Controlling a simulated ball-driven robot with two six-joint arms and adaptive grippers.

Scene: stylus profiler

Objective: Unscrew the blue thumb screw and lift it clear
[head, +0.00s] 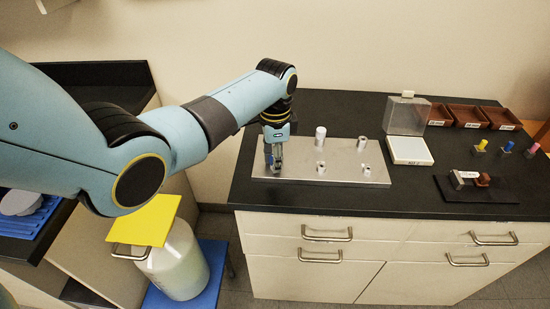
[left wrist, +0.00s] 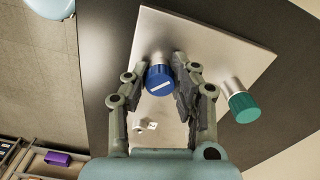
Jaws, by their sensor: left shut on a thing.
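In the head view my left gripper (head: 273,162) points down at the left end of a flat metal plate (head: 300,178) and hides the screw there. I cannot tell whether the screw is still seated in the plate. My right gripper is in neither view.
A teal-capped post (left wrist: 243,107) stands beside the screw. Several short metal posts, one of them (head: 320,168), stand on the plate. A clear-lidded box (head: 408,150), brown trays (head: 468,116) and a black mat (head: 475,194) lie to the right. The dark counter's front strip is clear.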

